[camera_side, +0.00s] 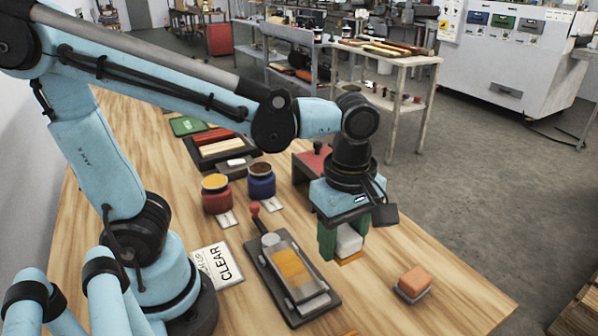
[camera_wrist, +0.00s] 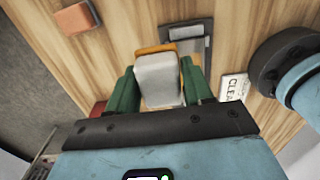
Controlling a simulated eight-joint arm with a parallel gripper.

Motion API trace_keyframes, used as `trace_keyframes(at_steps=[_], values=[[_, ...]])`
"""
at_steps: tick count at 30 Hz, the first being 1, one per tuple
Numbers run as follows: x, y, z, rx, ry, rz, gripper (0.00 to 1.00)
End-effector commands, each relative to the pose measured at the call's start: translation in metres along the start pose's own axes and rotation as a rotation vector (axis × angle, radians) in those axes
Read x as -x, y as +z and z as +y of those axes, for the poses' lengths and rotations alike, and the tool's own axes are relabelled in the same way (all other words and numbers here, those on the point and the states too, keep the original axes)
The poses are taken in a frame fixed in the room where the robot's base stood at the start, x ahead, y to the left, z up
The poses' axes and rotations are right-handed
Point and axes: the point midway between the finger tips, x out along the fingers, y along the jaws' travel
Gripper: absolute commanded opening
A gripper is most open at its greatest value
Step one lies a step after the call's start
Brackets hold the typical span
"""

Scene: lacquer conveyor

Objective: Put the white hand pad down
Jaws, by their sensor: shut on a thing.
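The white hand pad (camera_side: 348,241) is a pale block held between the green fingers of my gripper (camera_side: 339,243). In the wrist view the pad (camera_wrist: 158,80) fills the space between the two fingers of my gripper (camera_wrist: 158,92). An orange piece (camera_side: 350,258) shows just under the pad, and its edge (camera_wrist: 155,49) also shows in the wrist view. I cannot tell whether the pad touches it or the table.
A dark tray (camera_side: 262,283) with an amber panel lies left of my gripper. An orange block on a grey base (camera_side: 413,282) stands to the right. Red (camera_side: 216,195) and blue (camera_side: 261,180) jars and a CLEAR card (camera_side: 217,266) are further left. Bare wood (camera_side: 385,250) separates my gripper from the orange block.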

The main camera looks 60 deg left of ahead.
Motion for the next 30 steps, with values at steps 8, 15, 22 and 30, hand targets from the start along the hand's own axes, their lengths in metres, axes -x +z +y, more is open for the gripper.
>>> trace_keyframes(at_steps=[8, 15, 22, 30], values=[[-0.007, 0.030, 0.046, -0.001, 0.000, 0.000, 0.12], [-0.014, 0.038, 0.063, 0.001, 0.000, 0.000, 0.12], [-0.036, 0.009, 0.087, 0.008, 0.000, 0.000, 0.12], [-0.069, -0.034, 0.120, 0.005, 0.000, 0.000, 0.12]])
